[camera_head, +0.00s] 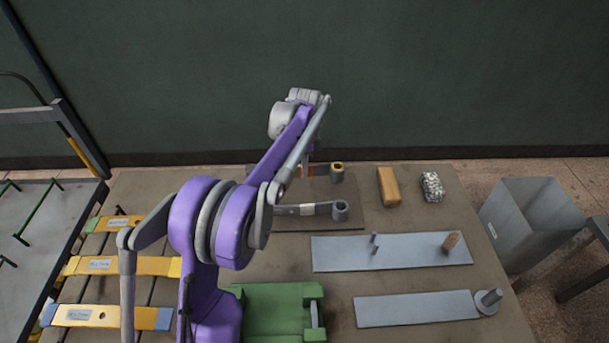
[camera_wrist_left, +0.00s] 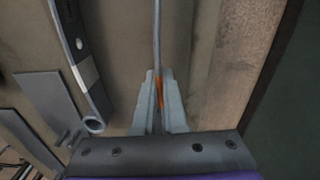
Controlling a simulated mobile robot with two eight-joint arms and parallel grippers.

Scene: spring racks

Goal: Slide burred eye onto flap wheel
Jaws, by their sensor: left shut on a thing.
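My left gripper (camera_head: 309,163) is over the back of the table, mostly hidden behind its arm in the head view. In the left wrist view its fingers (camera_wrist_left: 159,88) are shut on a thin grey spring leaf (camera_wrist_left: 157,35) seen edge-on, with an orange mark between the fingers. In the head view an eye with a yellowish rim (camera_head: 337,173) shows just right of the gripper, seemingly the held leaf's end. A brown, upright cylinder, probably the flap wheel (camera_head: 451,242), stands on the right of a blue-grey plate (camera_head: 410,254), well apart from the gripper. My right gripper is not in view.
A second grey leaf with an eye (camera_head: 340,210) and pale band lies nearer. A green fixture (camera_head: 270,308), tan block (camera_head: 388,186) and speckled lump (camera_head: 432,187) stand around. A grey bin (camera_head: 530,218) is right.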

